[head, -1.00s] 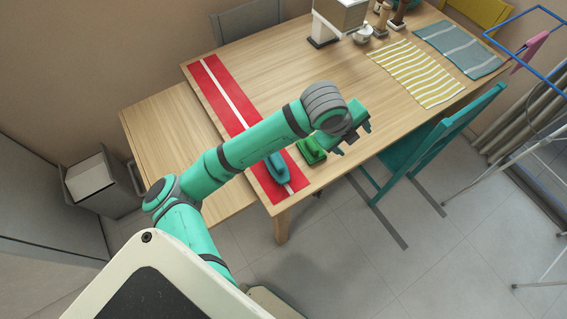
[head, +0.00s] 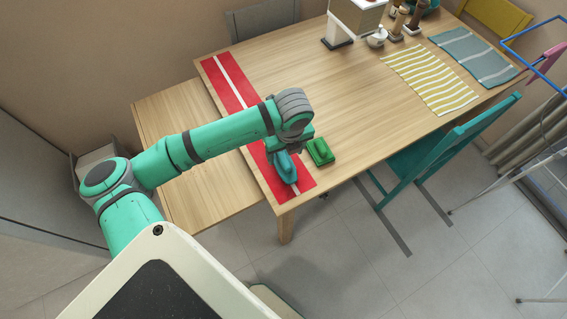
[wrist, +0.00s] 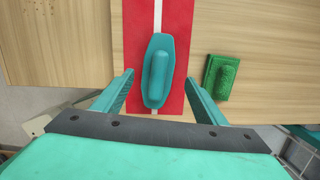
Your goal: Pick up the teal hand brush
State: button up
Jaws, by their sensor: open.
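The teal hand brush (head: 285,168) lies on the red runner with a white stripe, near the table's front corner. In the wrist view the brush (wrist: 157,70) is seen from above, its long handle along the runner. My gripper (wrist: 158,88) is open above it, one finger to each side of the brush's near part. I cannot tell how high the fingers are above the runner. In the head view my gripper (head: 287,150) is partly hidden by my wrist, close over the far end of the brush.
A green brush (wrist: 221,77) lies on bare wood just right of the red runner (head: 224,75). A teal chair (head: 440,140) stands at the table's right side. Striped cloths (head: 430,78) lie farther back. The middle of the table (head: 330,95) is clear.

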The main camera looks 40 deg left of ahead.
aim_at(284, 158)
notch_tip(284, 158, down, 4)
jog(key=shift+s+a+f, duration=0.1)
jog(key=shift+a+f, duration=0.05)
jog(key=shift+f, duration=0.5)
jog(key=shift+a, duration=0.1)
jog(key=c, duration=1.2)
